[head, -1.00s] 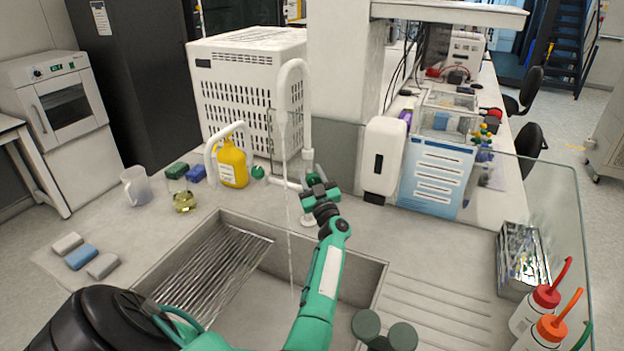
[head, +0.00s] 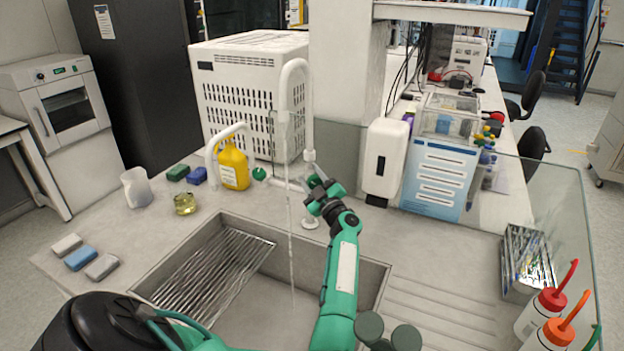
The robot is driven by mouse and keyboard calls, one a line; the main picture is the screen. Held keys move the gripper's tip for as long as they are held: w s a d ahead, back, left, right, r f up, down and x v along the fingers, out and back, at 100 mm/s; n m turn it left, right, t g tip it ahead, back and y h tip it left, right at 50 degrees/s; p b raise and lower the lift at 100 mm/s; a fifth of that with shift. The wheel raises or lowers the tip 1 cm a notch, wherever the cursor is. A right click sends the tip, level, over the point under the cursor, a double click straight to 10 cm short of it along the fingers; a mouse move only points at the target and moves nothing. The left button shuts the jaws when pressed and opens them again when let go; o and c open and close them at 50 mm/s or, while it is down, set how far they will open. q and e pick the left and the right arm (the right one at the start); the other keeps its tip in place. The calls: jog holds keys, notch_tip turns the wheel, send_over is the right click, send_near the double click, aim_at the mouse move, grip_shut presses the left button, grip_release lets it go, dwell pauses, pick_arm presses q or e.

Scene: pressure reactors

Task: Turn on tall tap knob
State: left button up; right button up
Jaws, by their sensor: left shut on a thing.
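The tall tap (head: 308,110) is a white gooseneck at the back of the sink (head: 378,275). A thin clear stream of water (head: 291,250) runs from its spout into the basin. A cross-bar at its base has a green knob (head: 259,174) on its left end. My left gripper (head: 320,186) is at the right side of the tap's base, shut on the tall tap knob there. The jaws mostly hide this knob.
A shorter white tap (head: 236,129) and a yellow bottle (head: 233,166) stand left of the tall tap. A white dispenser (head: 384,160) is close on the right. A beaker (head: 185,204), a jug (head: 137,188) and sponges (head: 82,257) lie left of the sink.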

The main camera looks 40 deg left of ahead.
pick_arm(q)
jog(key=shift+f, duration=0.1)
jog(key=o, duration=1)
